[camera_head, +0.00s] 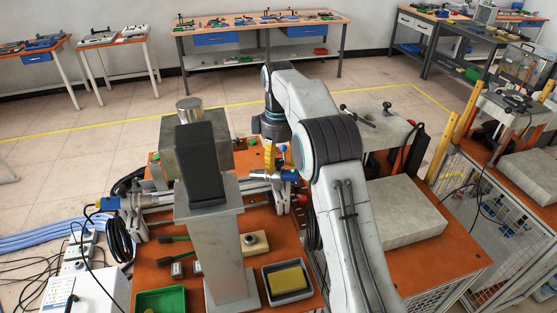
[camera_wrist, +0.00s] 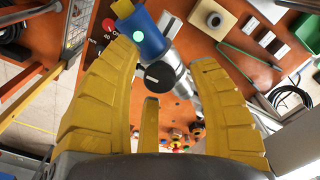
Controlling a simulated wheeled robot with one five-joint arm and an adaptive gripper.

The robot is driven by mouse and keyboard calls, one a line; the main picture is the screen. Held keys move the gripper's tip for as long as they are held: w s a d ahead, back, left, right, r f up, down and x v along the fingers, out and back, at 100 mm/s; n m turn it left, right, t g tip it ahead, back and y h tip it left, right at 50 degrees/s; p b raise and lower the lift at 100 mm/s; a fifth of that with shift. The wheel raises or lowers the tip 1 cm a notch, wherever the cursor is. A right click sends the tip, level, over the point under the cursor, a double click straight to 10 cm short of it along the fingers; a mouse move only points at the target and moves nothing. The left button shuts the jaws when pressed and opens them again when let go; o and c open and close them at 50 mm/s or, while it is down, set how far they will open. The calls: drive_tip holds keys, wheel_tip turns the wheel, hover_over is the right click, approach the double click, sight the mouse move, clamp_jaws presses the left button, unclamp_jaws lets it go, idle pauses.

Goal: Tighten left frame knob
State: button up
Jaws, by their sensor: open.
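In the wrist view my gripper (camera_wrist: 163,57) is open, its yellow fingers spread wide with nothing held. A round black knob (camera_wrist: 160,77) with a pale line on its face lies between the fingers, apart from them, beside a silver cylinder. A blue cylindrical part (camera_wrist: 142,36) with a green light is just above it. I cannot tell whether this knob is the left frame knob. In the head view only part of my yellow gripper (camera_head: 269,156) shows, beside the blue part (camera_head: 289,176) on the metal frame (camera_head: 155,199). The black knob is not clear there.
A grey column blocks the middle of the head view. The orange bench holds a green bin (camera_head: 160,301), a tray with a yellow sponge (camera_head: 288,280) and a beige block (camera_head: 254,243). Cables hang at the left. A grey slab (camera_head: 400,211) lies at the right.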

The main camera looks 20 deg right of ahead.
drive_tip(key=shift+o, duration=0.3)
clamp_jaws()
idle(0.3)
